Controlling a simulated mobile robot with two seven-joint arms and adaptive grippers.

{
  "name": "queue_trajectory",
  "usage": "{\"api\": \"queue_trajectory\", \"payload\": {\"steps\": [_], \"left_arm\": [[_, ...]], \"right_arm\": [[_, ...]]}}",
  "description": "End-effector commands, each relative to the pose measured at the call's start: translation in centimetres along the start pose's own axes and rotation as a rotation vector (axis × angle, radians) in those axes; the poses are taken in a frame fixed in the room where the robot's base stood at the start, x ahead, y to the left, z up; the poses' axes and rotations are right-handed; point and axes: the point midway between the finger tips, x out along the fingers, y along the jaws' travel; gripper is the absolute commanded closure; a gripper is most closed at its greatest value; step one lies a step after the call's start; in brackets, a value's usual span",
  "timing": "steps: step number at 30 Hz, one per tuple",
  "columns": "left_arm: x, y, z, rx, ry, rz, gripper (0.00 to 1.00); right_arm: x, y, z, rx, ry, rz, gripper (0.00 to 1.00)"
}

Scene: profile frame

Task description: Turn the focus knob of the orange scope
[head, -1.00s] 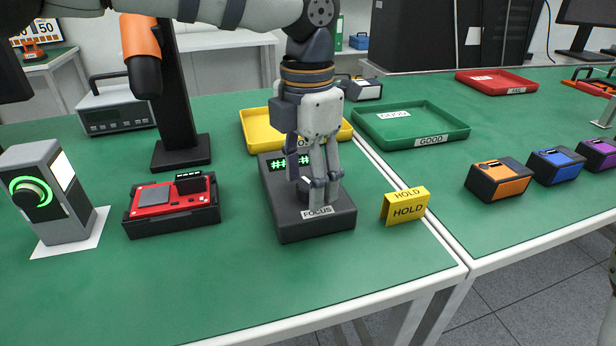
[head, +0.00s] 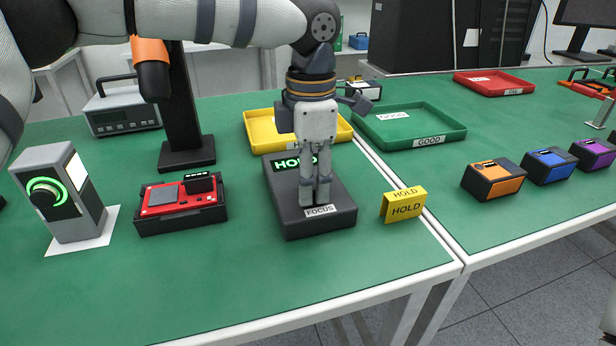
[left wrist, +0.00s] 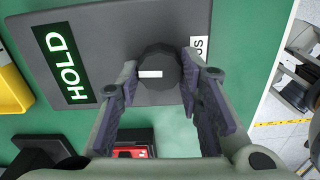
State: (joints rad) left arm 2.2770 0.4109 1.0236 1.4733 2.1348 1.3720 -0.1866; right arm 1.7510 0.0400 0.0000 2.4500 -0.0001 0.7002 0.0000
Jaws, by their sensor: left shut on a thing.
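The orange scope (head: 150,68) stands on a black column at the left of the focus unit; its orange tube points down at the red board. The dark focus unit (head: 340,222) carries a FOCUS label and a small display (head: 288,165) in green letters; in the left wrist view the display (left wrist: 67,65) reads HOLD. The round black focus knob (left wrist: 158,73) with a white mark shows between the fingers in the left wrist view. My left gripper (head: 315,203) points down from above and is shut on the knob, which its fingers mostly hide in the head view. My right gripper is not in view.
A red board (head: 180,197) sits in a black holder left of the unit. A yellow HOLD sign (head: 404,206) stands close at its right. Yellow (head: 258,132) and green (head: 455,131) trays lie behind. A grey device with a green ring (head: 62,190) is at far left.

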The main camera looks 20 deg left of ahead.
Motion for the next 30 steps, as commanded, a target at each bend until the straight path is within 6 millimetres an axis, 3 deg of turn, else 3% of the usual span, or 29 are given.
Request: {"api": "queue_trajectory", "payload": {"steps": [9, 10, 12, 23, 30], "left_arm": [[0.0, 0.1, 0.1, 0.032, -0.003, 0.001, 0.95], [0.0, 0.1, 0.1, 0.032, -0.003, 0.001, 0.62], [0.0, 0.1, 0.1, 0.031, -0.003, 0.001, 0.47], [-0.7, 0.2, 0.1, 0.03, -0.003, 0.003, 0.47], [-6.8, 0.1, 0.1, 0.029, -0.006, 0.005, 0.47]], "right_arm": [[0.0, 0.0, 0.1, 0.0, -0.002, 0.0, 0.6], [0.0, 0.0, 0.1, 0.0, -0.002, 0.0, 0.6], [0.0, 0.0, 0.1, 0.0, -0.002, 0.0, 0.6], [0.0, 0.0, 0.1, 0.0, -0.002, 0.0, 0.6], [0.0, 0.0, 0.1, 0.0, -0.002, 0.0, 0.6]]}}
